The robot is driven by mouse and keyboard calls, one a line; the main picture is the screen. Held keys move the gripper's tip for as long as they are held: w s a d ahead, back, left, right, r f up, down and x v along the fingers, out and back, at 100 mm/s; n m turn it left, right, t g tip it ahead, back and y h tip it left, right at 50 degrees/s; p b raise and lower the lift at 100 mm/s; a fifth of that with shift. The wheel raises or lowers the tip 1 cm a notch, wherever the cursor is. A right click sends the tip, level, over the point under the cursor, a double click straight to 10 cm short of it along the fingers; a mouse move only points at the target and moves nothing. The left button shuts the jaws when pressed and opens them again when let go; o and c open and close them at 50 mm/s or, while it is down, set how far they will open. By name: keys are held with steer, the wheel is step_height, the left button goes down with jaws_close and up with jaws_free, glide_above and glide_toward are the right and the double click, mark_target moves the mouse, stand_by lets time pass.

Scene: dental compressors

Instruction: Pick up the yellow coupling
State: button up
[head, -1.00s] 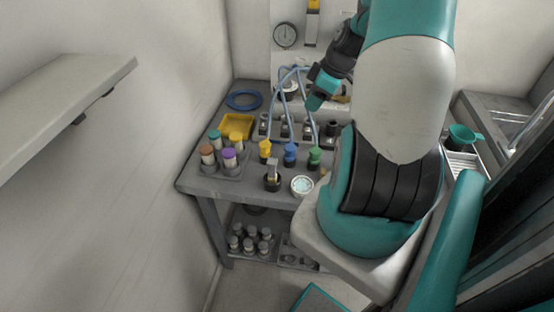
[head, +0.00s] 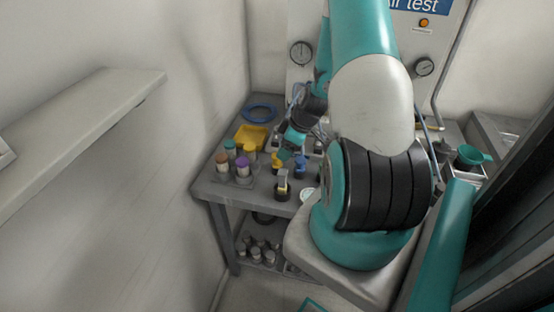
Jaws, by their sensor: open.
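The yellow coupling (head: 276,160) stands on the grey bench, left of the blue coupling (head: 300,164). My gripper (head: 284,155) points down at the yellow coupling and overlaps its upper right side in the picture. It is open; its fingers are small and dark here. I cannot tell whether they touch the coupling or stand around it. The green coupling is hidden behind my arm.
A black-based fixture (head: 282,190) stands in front, and a white dish (head: 307,194) is partly hidden. A blue ring (head: 259,114) lies at the back.

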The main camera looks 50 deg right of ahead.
mark_target(277, 163)
steer(key=shift+w+a+p+x, duration=0.15)
steer(key=shift+p+x, duration=0.45)
steer(key=shift+x, duration=0.85)
steer(key=shift+w+a+p+x, duration=0.15)
steer(key=shift+p+x, duration=0.4)
steer(key=shift+x, duration=0.85)
steer(key=shift+d+r, duration=0.1)
steer(key=shift+r, duration=0.05)
steer(key=shift+c, duration=0.4)
steer(key=c, duration=0.9)
